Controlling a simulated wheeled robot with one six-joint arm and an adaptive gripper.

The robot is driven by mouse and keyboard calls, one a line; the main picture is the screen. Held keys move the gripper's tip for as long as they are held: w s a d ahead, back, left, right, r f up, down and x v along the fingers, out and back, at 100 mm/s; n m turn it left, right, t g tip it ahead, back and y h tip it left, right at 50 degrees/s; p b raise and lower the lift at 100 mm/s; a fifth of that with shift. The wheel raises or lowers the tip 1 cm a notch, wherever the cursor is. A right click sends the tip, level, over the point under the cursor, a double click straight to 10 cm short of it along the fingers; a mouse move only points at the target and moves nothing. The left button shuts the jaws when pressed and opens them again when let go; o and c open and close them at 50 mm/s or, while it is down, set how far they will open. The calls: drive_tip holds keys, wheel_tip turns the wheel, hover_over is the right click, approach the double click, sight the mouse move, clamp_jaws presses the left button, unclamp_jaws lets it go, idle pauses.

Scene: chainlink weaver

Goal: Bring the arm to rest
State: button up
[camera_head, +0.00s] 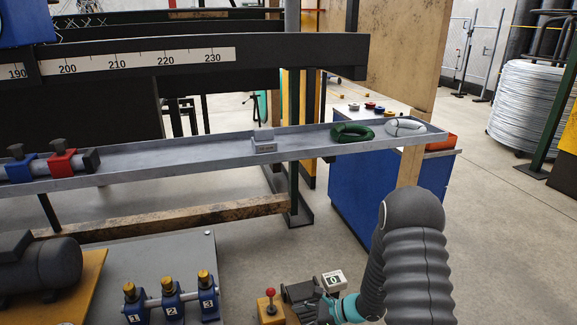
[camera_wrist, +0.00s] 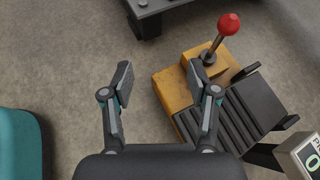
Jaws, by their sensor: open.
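My gripper (camera_wrist: 160,85) is open and empty in the wrist view, its two fingers spread apart above the grey floor. Its right finger overlaps the yellow block in the picture; I cannot tell how far above it the finger is. In the head view my dark ribbed arm (camera_head: 415,255) stands at the lower right and reaches down. The gripper itself is mostly hidden behind the arm there, with only a teal part (camera_head: 347,309) showing at the bottom.
A red-knobbed lever (camera_wrist: 228,24) stands on a yellow block (camera_wrist: 172,90) beside a black ribbed pedal (camera_wrist: 235,110). A counter reading 0 (camera_head: 334,280) is close by. A grey tray (camera_head: 210,155) holds a green coil (camera_head: 351,132) and a pale coil (camera_head: 405,127). Open floor (camera_head: 500,240) lies right.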

drive_tip(key=s+d+r+n+t+h+p, duration=0.1)
drive_tip(key=s+d+r+n+h, duration=0.3)
drive_tip(key=r, duration=0.9)
drive_tip(key=s+d+r+n+t+h+p, duration=0.1)
drive_tip(key=s+d+r+n+h, duration=0.3)
drive_tip(key=s+r+n, duration=0.5)
drive_tip(key=s+d+r+n+t+h+p, duration=0.1)
drive_tip(key=s+d+r+n+h+p, duration=0.2)
drive_tip(key=s+r, duration=0.9)
wheel_tip(320, 180, up, 7)
drive_tip(key=d+n+h, duration=0.1)
drive_tip(key=n, duration=0.2)
drive_tip(key=shift+s+d+n, duration=0.2)
drive_tip(key=shift+d+n, duration=0.1)
drive_tip(key=shift+d, duration=0.05)
